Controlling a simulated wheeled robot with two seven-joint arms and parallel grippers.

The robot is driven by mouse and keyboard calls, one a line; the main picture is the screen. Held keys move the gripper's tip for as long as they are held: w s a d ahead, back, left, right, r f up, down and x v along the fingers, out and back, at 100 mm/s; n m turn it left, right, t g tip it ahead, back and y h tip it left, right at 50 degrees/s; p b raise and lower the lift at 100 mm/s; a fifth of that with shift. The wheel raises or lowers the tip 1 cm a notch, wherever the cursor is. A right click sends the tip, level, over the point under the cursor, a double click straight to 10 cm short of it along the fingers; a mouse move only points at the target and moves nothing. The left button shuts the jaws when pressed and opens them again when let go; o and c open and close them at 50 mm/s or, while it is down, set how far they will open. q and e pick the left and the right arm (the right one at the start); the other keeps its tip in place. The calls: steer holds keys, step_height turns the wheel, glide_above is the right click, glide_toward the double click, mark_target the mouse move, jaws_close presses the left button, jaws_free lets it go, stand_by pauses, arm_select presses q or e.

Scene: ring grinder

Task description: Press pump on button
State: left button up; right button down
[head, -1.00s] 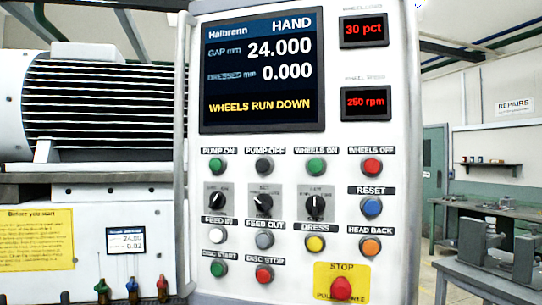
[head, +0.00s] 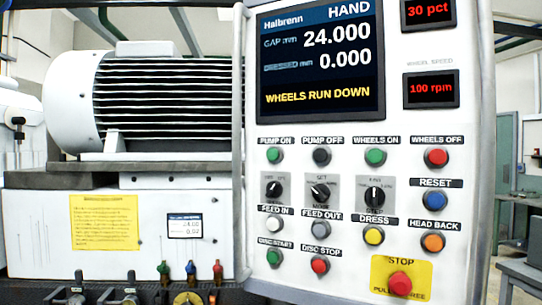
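The pump on button (head: 274,155) is a green round button at the upper left of the button panel, under its "PUMP ON" label. The dark pump off button (head: 321,156) is just right of it, then the green wheels on button (head: 375,156) and the red wheels off button (head: 436,157). The control panel screen (head: 318,62) reads HAND, gap 24.000 mm, dressed 0.000 mm and WHEELS RUN DOWN. The wheel speed display (head: 430,88) reads 100 rpm. Neither of my grippers shows in the head view.
A red stop button (head: 399,284) on a yellow plate sits at the panel's lower right. A large finned motor (head: 150,100) stands left of the panel. A grey vertical rail (head: 239,150) runs along the panel's left edge. Small coloured valves (head: 190,268) sit low at left.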

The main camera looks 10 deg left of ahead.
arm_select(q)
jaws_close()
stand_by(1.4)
